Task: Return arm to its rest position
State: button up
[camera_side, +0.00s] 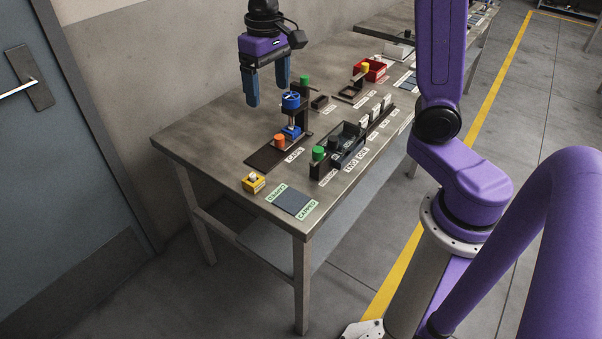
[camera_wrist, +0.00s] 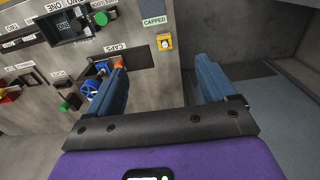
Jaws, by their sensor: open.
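My gripper (camera_side: 268,85) hangs above the left part of the metal table (camera_side: 200,142), its blue fingers pointing down. It is open and nothing shows between its fingers. In the wrist view the open fingers (camera_wrist: 162,80) frame bare table edge and floor. Below and right of it in the side view stands a blue-topped fixture (camera_side: 291,102) with a blue part low on it. The fingers appear apart from it, though in the wrist view one finger overlaps the blue parts (camera_wrist: 90,87) from this angle.
An orange knob (camera_side: 279,141) stands on a dark mat beside the fixture. A yellow block (camera_side: 253,183) and a dark pad (camera_side: 291,203) lie near the front edge. A black tray (camera_side: 347,143), green knobs and a red bin (camera_side: 370,70) stand farther right. A wall is behind.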

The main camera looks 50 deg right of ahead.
jog(key=s+f+n, duration=0.3)
jog(key=s+n, duration=0.3)
jog(key=s, duration=0.7)
jog(key=s+f+n, duration=0.3)
jog(key=s+n, duration=0.3)
jog(key=s, duration=0.7)
jog(key=shift+n, duration=0.3)
jog(key=shift+a, duration=0.1)
jog(key=n+t+h, duration=1.3)
jog(key=n, duration=0.1)
send_near(290, 93)
jog(key=x, duration=1)
jog(key=shift+w+f, duration=0.1)
jog(key=shift+f, duration=0.05)
